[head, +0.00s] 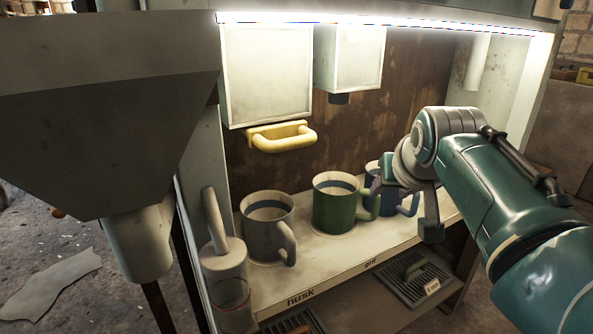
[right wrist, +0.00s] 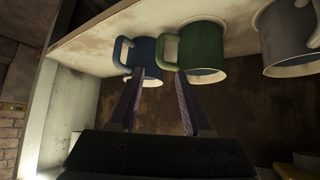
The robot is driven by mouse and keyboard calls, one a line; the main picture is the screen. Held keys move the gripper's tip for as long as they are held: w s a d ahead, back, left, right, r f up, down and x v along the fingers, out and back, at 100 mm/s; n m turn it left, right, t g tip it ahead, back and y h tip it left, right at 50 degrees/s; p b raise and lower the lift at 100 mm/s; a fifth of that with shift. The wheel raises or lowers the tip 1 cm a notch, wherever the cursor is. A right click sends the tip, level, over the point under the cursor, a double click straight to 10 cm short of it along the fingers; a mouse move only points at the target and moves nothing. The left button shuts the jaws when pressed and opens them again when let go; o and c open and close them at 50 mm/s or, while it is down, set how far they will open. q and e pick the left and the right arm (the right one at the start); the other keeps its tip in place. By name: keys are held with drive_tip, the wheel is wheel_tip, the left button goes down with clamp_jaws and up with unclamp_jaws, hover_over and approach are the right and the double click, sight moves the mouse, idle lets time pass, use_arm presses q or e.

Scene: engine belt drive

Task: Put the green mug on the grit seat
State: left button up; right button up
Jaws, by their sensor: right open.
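The green mug (head: 330,207) stands upright on the shelf, between a grey mug (head: 262,232) and a blue mug (head: 370,178). Its handle points right, towards my right gripper (head: 406,207). The right gripper is open and empty. In the right wrist view, which is upside down, its fingertips (right wrist: 159,72) lie close to the green mug's handle (right wrist: 168,52), with the blue mug (right wrist: 143,53) beside it; contact cannot be told. The word "grit" (head: 370,263) is on the shelf's front edge, in front of the green mug; a separate grit seat cannot be made out. My left gripper is not in view.
The shelf edge also reads "husk" (head: 300,298), before the grey mug. A dark grated tray (head: 408,284) lies below. Pale boxes and a yellow handle (head: 284,138) hang above. A grey cylinder with a lever (head: 222,265) stands left. The gripper partly hides the blue mug.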

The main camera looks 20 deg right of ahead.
drive_tip(key=s+a+n+g+y, duration=0.1)
drive_tip(key=s+a+n, duration=0.1)
drive_tip(key=s+a, duration=0.3)
drive_tip(key=s+a+f+n+g+y, duration=0.1)
drive_tip(key=s+a, duration=0.5)
drive_tip(key=s, duration=0.8)
drive_tip(key=s+a+n+g+y, duration=0.2)
drive_tip(key=s+a+n, duration=0.2)
drive_tip(key=s, duration=0.6)
drive_tip(key=shift+s+a+f+n+y, duration=0.15)
drive_tip(key=shift+s+a+n+y, duration=0.2)
drive_tip(key=shift+a, duration=0.3)
drive_tip(key=shift+w, duration=0.1)
